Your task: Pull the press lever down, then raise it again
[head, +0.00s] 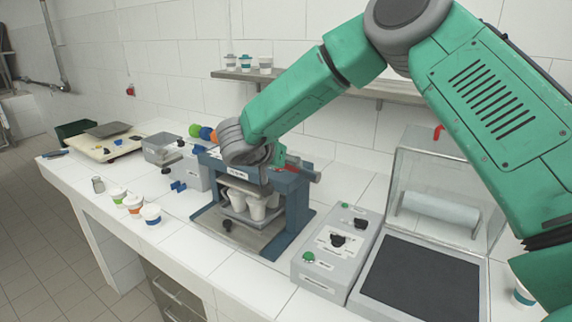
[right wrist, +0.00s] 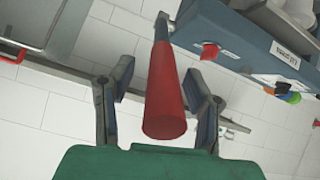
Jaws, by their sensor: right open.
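The blue press (head: 298,212) stands on the white counter with pale cups in a grey holder inside it. Its lever has a red handle (right wrist: 164,105), large in the right wrist view, and a grey rod running to the blue press body (right wrist: 225,35). My right gripper (right wrist: 158,82) is open, with one finger on each side of the handle and visible gaps to both. In the head view a bit of red shows beside the press top, and my right wrist hides most of the gripper. My left gripper is in neither view.
A grey control box (head: 336,248) with knobs stands right of the press. Beyond it is a clear-hooded machine with a dark pad (head: 420,287). Small cups (head: 133,204) stand on the counter left of the press. A wall shelf (head: 300,82) runs behind my right arm.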

